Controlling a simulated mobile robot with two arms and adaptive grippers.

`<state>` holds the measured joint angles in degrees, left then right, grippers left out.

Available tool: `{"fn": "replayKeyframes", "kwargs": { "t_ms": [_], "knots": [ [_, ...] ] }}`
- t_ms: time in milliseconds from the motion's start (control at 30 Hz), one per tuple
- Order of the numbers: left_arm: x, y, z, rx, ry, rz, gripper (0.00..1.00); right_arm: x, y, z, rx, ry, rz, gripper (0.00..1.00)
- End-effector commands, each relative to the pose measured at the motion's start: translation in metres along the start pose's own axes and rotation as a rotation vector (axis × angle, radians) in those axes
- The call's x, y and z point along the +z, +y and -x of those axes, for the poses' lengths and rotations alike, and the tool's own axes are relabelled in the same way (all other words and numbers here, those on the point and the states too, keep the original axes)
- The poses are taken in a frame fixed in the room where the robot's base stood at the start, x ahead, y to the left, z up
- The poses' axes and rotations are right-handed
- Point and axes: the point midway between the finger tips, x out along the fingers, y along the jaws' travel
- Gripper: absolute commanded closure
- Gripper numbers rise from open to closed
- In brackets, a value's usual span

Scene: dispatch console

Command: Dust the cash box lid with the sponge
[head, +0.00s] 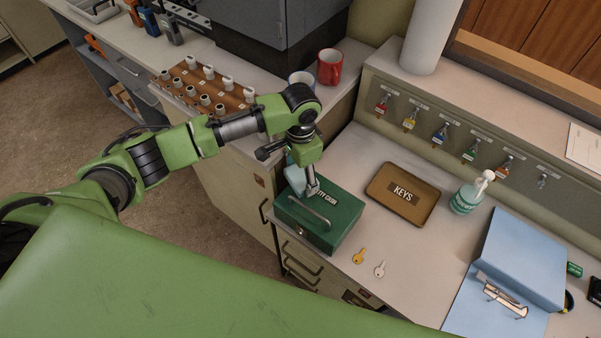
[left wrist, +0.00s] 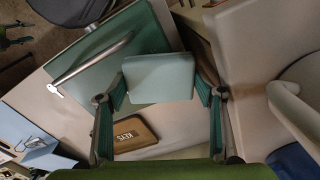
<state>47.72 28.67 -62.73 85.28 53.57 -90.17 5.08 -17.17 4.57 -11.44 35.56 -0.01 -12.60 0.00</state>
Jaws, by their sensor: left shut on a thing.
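The green cash box (head: 330,232) with a lid handle stands shut on the desk near its left edge. It fills the upper left of the left wrist view (left wrist: 143,32). My left gripper (head: 308,186) is at the lid's back left part. It is shut on a pale blue-green sponge (head: 295,176), which lies between both fingers in the left wrist view (left wrist: 158,78). The sponge overlaps the lid in that view; I cannot tell whether it touches it. My right gripper is not in view.
A brown KEYS tray (head: 379,193) lies right of the box, with a spray bottle (head: 466,197) beyond it. A blue binder (head: 519,262) is at the right. Two mugs (head: 329,67) stand behind.

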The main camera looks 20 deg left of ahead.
Motion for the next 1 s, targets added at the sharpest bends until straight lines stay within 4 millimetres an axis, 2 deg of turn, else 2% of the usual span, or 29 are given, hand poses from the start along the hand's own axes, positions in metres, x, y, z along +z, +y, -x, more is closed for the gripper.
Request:
{"fn": "replayKeyframes", "kwargs": {
  "t_ms": [800, 1000],
  "knots": [
    [0.000, 0.000, -0.017, 0.000, 0.001, 0.000, 0.55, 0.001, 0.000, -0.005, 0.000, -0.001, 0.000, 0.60],
    [0.008, 0.003, -0.012, 0.001, -0.003, 0.000, 0.55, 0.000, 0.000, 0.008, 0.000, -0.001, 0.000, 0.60]
  ]
}}
